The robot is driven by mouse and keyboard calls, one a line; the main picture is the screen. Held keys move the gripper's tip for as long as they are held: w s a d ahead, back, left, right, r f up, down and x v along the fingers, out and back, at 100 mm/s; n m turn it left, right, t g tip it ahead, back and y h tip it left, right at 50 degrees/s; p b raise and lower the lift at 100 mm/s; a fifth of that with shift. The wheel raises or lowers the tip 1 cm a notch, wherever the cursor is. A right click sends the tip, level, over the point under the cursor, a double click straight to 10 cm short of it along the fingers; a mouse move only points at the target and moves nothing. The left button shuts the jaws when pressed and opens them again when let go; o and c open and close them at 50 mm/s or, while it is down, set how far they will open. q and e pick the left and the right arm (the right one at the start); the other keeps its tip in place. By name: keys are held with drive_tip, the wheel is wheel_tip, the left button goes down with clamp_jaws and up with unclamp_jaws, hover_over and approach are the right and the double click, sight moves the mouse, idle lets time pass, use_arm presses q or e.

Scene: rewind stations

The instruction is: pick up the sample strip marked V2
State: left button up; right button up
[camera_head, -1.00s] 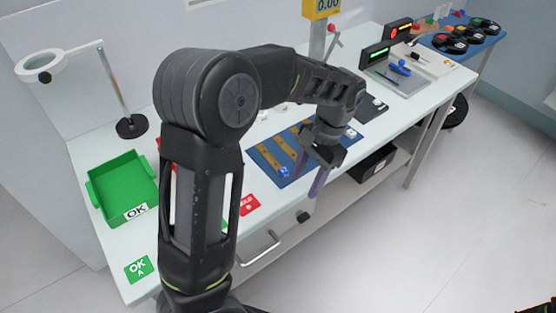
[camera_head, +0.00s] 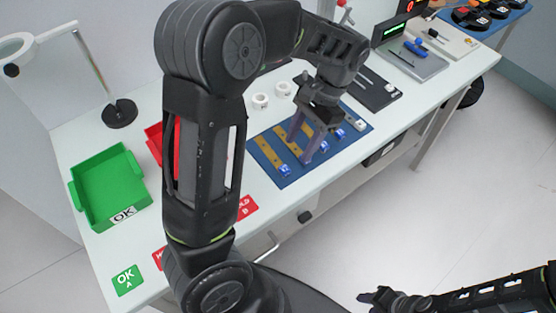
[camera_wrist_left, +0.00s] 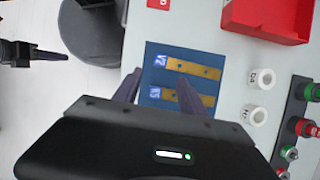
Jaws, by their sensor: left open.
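The strip that appears to be marked V2 (camera_wrist_left: 190,68) is tan with a blue-and-white label and lies on a blue mat (camera_wrist_left: 152,48). In the head view it seems to be the leftmost strip (camera_head: 266,151). A similar strip (camera_wrist_left: 192,97) lies beside it; its label is hard to read. My left gripper (camera_head: 299,152) is open and empty over the mat, pointing down. In the left wrist view its fingers (camera_wrist_left: 160,77) are apart near the label ends; contact is unclear. My right gripper (camera_head: 372,298) is low at the right, away from the table, its jaws unclear.
A green OK tray (camera_head: 112,188) and a red bin (camera_wrist_left: 270,18) stand left of the mat, the bin partly hidden by my arm. White rolls (camera_head: 261,101) stand behind the mat. A dark plate (camera_head: 372,92) and a grey tray (camera_head: 415,62) lie to its right.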

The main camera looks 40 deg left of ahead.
sight(288, 166)
use_arm(q)
drive_tip(key=shift+s+f, duration=0.3)
drive_tip(key=shift+f, duration=0.3)
drive_tip(key=shift+p+x, duration=0.45)
drive_tip(key=shift+x, duration=2.2)
drive_tip(key=shift+s, duration=0.1)
drive_tip(key=shift+r, duration=0.1)
clamp_jaws()
